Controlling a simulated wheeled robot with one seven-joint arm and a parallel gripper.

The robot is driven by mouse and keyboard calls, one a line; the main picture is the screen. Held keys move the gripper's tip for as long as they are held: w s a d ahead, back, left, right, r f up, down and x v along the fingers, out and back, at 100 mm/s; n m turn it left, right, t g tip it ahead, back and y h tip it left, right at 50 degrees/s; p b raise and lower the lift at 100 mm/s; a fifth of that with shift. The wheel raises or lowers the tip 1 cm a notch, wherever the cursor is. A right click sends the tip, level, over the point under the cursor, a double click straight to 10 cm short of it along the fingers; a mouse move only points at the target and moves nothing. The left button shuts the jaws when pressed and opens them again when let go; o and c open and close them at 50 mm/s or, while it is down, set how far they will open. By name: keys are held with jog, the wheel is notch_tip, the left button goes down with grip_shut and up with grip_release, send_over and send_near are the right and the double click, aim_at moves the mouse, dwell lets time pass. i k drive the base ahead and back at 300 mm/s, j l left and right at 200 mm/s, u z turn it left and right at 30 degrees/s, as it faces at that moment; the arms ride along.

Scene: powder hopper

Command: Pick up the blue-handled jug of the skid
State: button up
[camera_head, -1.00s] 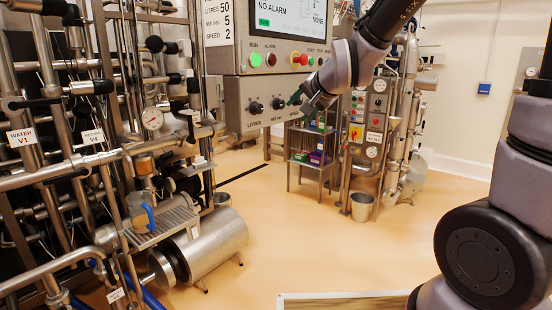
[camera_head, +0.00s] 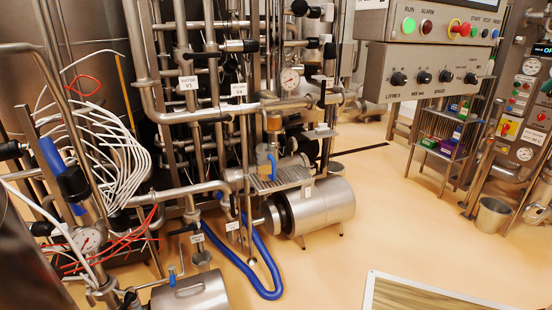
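The blue-handled jug (camera_head: 263,160) is a small steel vessel standing on a slatted metal shelf (camera_head: 290,178) on the front of the pipework skid. Its blue handle (camera_head: 273,165) points to the right. The jug looks upright beneath a brass-coloured fitting (camera_head: 272,124). Nothing holds it. My gripper and arm are out of view.
A steel motor cylinder (camera_head: 322,207) lies below the shelf, and a blue hose (camera_head: 250,272) loops on the floor. Pipes and valves crowd the skid. A control panel (camera_head: 430,75) and a bucket (camera_head: 492,215) are at right. A pale-framed board (camera_head: 368,292) shows at bottom. Middle floor is clear.

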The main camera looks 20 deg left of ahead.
aim_at(264, 154)
jog(key=u, duration=1.2)
